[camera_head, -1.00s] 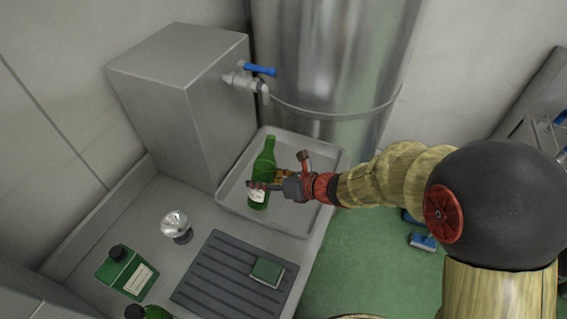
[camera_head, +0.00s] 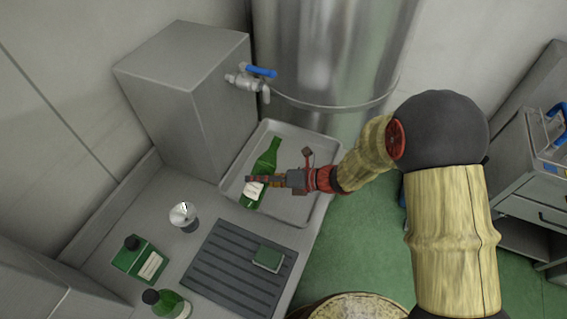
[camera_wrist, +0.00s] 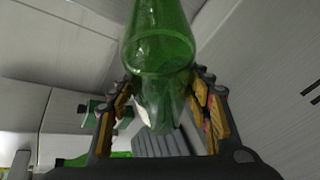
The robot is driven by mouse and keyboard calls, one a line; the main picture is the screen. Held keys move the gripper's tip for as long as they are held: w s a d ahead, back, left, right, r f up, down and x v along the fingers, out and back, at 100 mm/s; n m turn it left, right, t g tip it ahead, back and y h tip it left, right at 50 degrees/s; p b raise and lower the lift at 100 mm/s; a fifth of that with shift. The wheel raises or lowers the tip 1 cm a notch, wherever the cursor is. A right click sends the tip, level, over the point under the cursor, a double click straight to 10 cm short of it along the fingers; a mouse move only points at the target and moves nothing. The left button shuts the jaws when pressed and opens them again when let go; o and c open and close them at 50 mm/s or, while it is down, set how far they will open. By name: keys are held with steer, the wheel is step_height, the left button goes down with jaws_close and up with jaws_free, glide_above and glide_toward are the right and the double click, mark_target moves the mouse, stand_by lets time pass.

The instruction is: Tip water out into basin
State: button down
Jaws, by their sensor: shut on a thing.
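A green glass bottle (camera_head: 267,163) with a white label is held above the grey basin (camera_head: 312,150). It leans with its neck towards the upper right in the head view. My gripper (camera_head: 262,180) comes from the right and is shut on the bottle's lower body, near the label. In the wrist view my gripper (camera_wrist: 166,88) has a finger on each side of the bottle (camera_wrist: 158,55). A curved line like a liquid surface crosses the glass there. The bottle's mouth is out of the wrist view, and I see no stream of water.
A ribbed dark mat (camera_head: 215,270) with a green block (camera_head: 268,258), a silvery-topped object (camera_head: 183,215), a green canister (camera_head: 138,262) and another green bottle (camera_head: 172,305) stand left and in front.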

steer(key=shift+s+a+f+m+g+y+b, duration=0.25)
steer(key=shift+s+f+m+g+y+b, duration=0.15)
steer(key=shift+f+m, duration=0.2)
steer(key=shift+s+a+f+m+g+y+b, duration=0.25)
steer(key=shift+s+f+m+g+b, duration=0.2)
steer(key=shift+m, duration=0.25)
stand_by(1.2)
steer(key=shift+w+d+f+m+y+p, duration=0.25)
steer(key=shift+w+f+m+y+p, duration=0.3)
steer(key=shift+p, duration=0.25)
steer(key=shift+s+r+m+g+p, duration=0.1)
steer(key=shift+r+m+g+p, duration=0.45)
steer(key=shift+p, duration=0.5)
stand_by(0.4)
steer(key=shift+f+m+y+p, duration=0.3)
steer(key=shift+f+m+y, duration=0.3)
steer(key=shift+m, duration=0.2)
stand_by(1.8)
steer(key=shift+w+d+r+p, duration=0.1)
steer(key=shift+w+r+p, duration=0.1)
steer(key=shift+r+p, duration=0.2)
